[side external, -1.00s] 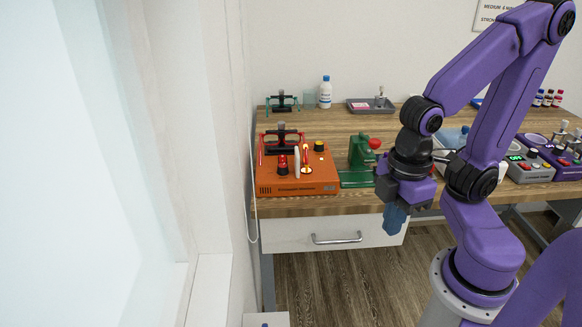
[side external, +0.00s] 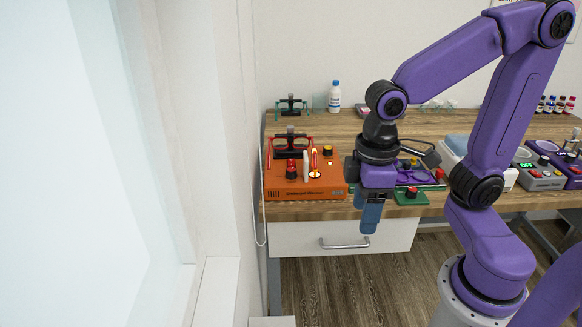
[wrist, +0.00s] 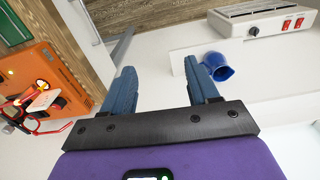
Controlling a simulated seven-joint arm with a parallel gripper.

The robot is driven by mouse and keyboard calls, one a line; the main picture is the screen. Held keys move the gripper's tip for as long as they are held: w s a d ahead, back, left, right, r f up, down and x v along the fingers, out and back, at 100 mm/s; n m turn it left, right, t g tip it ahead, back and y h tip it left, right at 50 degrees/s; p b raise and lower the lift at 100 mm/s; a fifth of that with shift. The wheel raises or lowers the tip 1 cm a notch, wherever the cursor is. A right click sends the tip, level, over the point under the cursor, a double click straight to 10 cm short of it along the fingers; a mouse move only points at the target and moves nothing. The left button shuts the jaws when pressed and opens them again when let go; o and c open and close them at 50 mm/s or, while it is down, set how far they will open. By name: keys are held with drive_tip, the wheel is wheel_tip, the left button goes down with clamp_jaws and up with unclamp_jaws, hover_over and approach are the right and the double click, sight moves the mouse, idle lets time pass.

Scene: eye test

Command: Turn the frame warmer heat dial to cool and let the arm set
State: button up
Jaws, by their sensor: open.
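The orange frame warmer (side external: 318,195) stands at the left end of the wooden bench in the side view. In the wrist view my gripper (wrist: 158,72) is open and empty, and the warmer (wrist: 58,62) is at the left edge.
A green piece with a red knob (side external: 411,193) is right of my gripper. A white bottle (side external: 334,97) stands at the back. A blue cup (wrist: 218,67) shows in the wrist view. A drawer (side external: 340,237) is below.

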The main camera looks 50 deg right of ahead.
drive_tip(key=w+a+r+m, duration=0.1)
drive_tip(key=w+r+m, duration=0.1)
drive_tip(key=w+m, duration=0.6)
wheel_tip(320, 180, up, 2)
drive_tip(key=m, duration=1.3)
hover_over(291, 170)
drive_tip(key=shift+g, duration=0.3)
wheel_tip(291, 170, down, 16)
drive_tip(key=shift+w+d+f, duration=0.1)
drive_tip(key=shift+f, duration=0.1)
drive_tip(key=c, duration=1)
